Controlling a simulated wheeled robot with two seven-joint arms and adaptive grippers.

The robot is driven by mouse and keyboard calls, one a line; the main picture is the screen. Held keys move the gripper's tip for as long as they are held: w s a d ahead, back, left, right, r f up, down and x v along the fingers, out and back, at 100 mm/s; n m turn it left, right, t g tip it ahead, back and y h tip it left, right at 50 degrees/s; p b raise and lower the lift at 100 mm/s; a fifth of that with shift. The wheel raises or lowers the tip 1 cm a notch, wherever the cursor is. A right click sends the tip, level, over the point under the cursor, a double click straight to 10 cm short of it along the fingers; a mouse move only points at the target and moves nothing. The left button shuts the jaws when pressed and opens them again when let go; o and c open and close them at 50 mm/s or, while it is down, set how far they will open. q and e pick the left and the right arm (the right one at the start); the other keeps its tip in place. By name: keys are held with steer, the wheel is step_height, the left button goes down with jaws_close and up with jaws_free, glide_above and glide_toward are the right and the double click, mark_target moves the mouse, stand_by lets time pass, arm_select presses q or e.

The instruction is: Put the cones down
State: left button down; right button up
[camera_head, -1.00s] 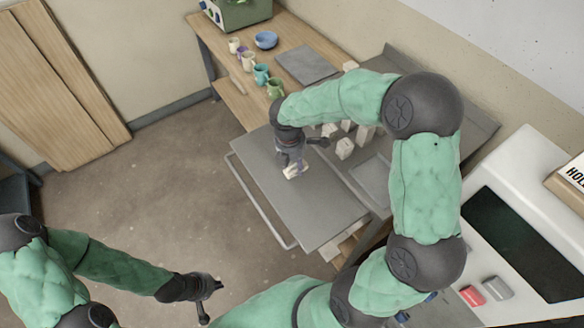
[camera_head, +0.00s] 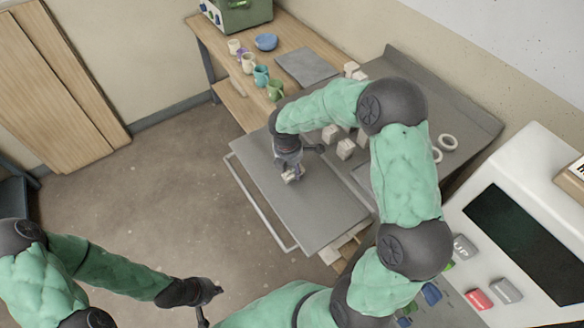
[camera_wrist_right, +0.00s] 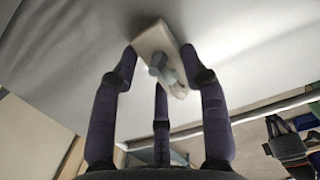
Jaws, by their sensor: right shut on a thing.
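The cones (camera_head: 289,177) show as a small pale piece at the tips of my right gripper (camera_head: 288,172), over the grey board (camera_head: 318,208). In the right wrist view, the pale plate of the cones (camera_wrist_right: 154,38) with blue-grey parts on it lies between the fingers of my right gripper (camera_wrist_right: 160,65). The gripper is shut on it. The plate is close to the grey surface; I cannot tell if it touches. My left gripper (camera_head: 205,305) hangs low at the left, away from the board, and its jaws are too unclear to read.
Pale blocks (camera_head: 345,149) stand right of the board, with white rings (camera_head: 447,142) beyond. Cups (camera_head: 275,89), a blue bowl (camera_head: 266,41) and a grey slab (camera_head: 303,68) are on the wooden table. A white machine (camera_head: 520,215) stands at right. The board's front part is bare.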

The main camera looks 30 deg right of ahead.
steer(key=shift+f, duration=0.2)
steer(key=o, duration=1.2)
steer(key=shift+c, duration=0.2)
steer(key=shift+r, duration=0.1)
steer(key=shift+r, duration=0.55)
step_height(320, 180, up, 11)
steer(key=a+p, duration=0.1)
steer(key=p, duration=0.1)
steer(key=shift+a+p, duration=0.25)
steer(key=shift+p, duration=0.1)
